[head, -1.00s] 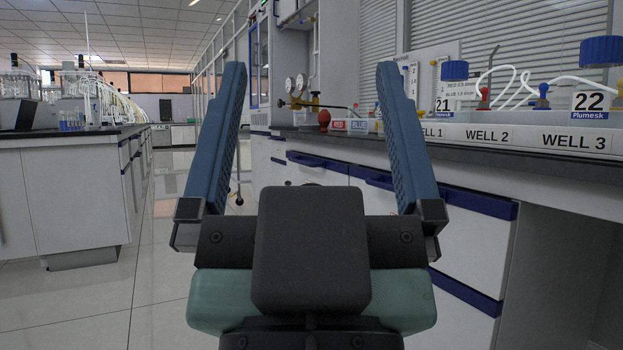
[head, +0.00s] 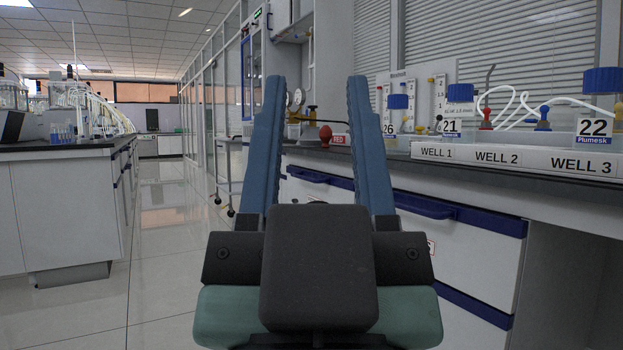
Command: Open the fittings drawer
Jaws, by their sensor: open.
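My gripper (head: 316,82) is raised in front of the camera, its two blue fingers pointing up and away with an empty gap between them. The right-hand bench has white drawer fronts with dark blue handle strips. The nearer drawer (head: 480,262) has a blue pull handle (head: 425,208) just right of my right finger and looks shut. A farther drawer handle (head: 308,174) shows between my fingers, and its front is partly hidden behind my gripper. No label reading "fittings" is legible, so I cannot tell which drawer is that one. My fingers do not visibly touch either handle.
The right bench top holds a label strip marked WELL 1 to WELL 3 (head: 497,157), blue-capped bottles (head: 606,85) and white tubing. An open knee space (head: 575,290) lies right of the drawers. A left bench (head: 65,215) borders a clear tiled aisle (head: 165,235).

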